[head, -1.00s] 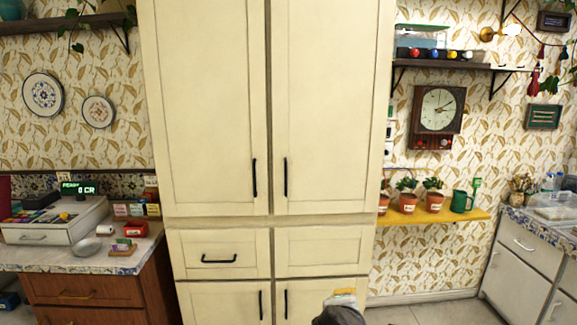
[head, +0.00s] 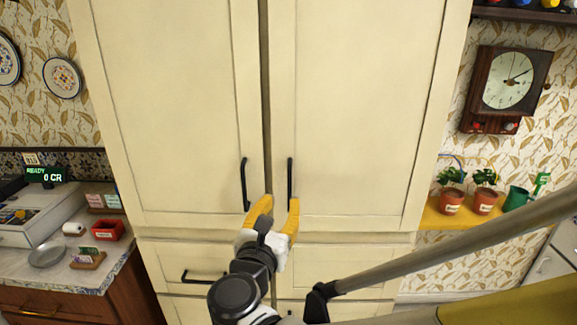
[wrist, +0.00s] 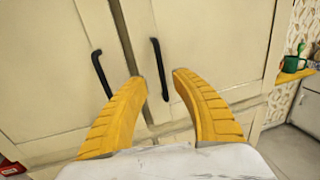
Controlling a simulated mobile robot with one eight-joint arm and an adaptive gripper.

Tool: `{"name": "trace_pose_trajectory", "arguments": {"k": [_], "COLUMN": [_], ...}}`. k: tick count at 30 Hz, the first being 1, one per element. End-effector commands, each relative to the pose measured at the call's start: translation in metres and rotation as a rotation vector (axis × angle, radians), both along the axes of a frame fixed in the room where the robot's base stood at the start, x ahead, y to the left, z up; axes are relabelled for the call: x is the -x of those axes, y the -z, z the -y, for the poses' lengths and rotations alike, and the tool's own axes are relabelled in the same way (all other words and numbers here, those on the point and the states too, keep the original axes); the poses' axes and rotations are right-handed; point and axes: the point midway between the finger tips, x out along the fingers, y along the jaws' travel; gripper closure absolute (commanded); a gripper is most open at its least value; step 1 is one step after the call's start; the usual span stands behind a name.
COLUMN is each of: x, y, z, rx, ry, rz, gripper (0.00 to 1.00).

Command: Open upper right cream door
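The upper right cream door (head: 362,110) is shut, with a black vertical handle (head: 290,180) near its lower left edge. My gripper (head: 273,208) is open, with yellow fingers pointing up at the lower end of this handle. In the wrist view my gripper (wrist: 158,80) has its fingers spread. The right door's handle (wrist: 160,70) shows beyond the gap between them, nearer the right finger. Nothing is held. How far the fingers are from the door is hard to tell.
The upper left cream door (head: 165,100) is shut, its black handle (head: 245,185) close beside. A drawer with a black pull (head: 203,276) is below. A counter (head: 75,275) with a cash register stands left. Potted plants on a yellow shelf (head: 432,215) and a clock (head: 507,80) are right.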

Motion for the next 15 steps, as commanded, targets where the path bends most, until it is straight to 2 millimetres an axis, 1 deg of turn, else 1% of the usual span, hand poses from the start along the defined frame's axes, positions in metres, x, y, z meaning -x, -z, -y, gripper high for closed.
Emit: {"name": "trace_pose_trajectory", "arguments": {"k": [1,3,9,12,15], "x": [-0.01,-0.025,-0.061,-0.073,-0.08], "y": [0.002,0.003,0.002,0.002,0.001], "z": [0.004,0.008,0.016,0.018,0.02], "rx": [-0.001,-0.001,-0.003,-0.003,-0.003], "ry": [0.005,0.005,0.004,0.002,0.003], "rz": [0.0,-0.001,0.0,-0.001,-0.001], "gripper": [0.68,0.68,0.68,0.68,0.68]}}
